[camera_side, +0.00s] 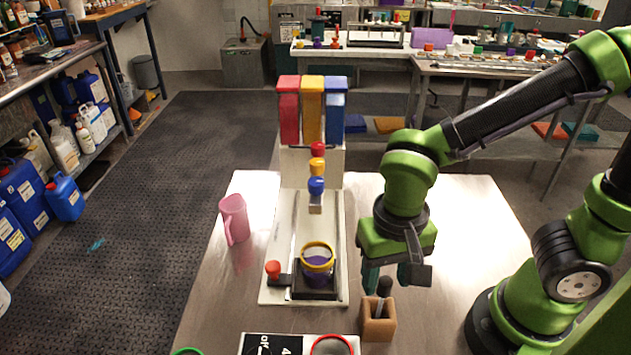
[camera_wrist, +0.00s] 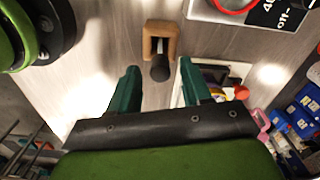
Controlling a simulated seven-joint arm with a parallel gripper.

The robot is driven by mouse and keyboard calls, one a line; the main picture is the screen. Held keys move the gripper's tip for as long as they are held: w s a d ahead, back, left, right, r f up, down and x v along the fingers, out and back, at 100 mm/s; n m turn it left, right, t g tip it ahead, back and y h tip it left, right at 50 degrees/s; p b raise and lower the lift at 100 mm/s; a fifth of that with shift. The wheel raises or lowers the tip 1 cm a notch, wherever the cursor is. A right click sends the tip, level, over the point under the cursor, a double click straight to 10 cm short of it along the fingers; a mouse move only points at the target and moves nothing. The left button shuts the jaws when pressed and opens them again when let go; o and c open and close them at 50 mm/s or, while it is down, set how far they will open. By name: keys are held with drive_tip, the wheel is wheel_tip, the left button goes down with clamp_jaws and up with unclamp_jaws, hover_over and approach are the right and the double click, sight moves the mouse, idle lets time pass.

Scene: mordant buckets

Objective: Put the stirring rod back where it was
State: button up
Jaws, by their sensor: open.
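The stirring rod (camera_side: 384,288), with a dark handle, stands in a small wooden holder (camera_side: 378,327) at the front of the table. In the wrist view, the rod's dark end (camera_wrist: 160,68) points toward the camera from the U-shaped wooden holder (camera_wrist: 148,47). My gripper (camera_side: 392,284) has green fingers and is just above and behind the holder. In the wrist view, my gripper (camera_wrist: 161,82) is open, one finger on each side of the rod's line, with nothing held. The rod's lower part is hidden in the holder.
A purple bucket (camera_side: 317,278) with a yellow rim sits on a black carrier left of the holder. Behind it stands a dispenser with red, yellow and blue tanks (camera_side: 312,110). A pink jug (camera_side: 234,218) stands left. A printed card (camera_side: 290,345) with rings lies in front.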

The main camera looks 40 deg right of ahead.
wheel_tip(320, 180, up, 10)
drive_tip(key=r, duration=0.1)
drive_tip(key=w+d+n+t+y, duration=0.1)
drive_tip(key=w+d+t, duration=0.1)
drive_tip(key=d, duration=0.4)
drive_tip(key=w+d+n+t+y, duration=0.1)
drive_tip(key=w+d+t, duration=0.1)
drive_tip(key=d+t, duration=0.3)
drive_tip(key=shift+w+d+r, duration=0.25)
drive_tip(key=shift+d+r, duration=0.15)
drive_tip(key=shift+d, duration=0.3)
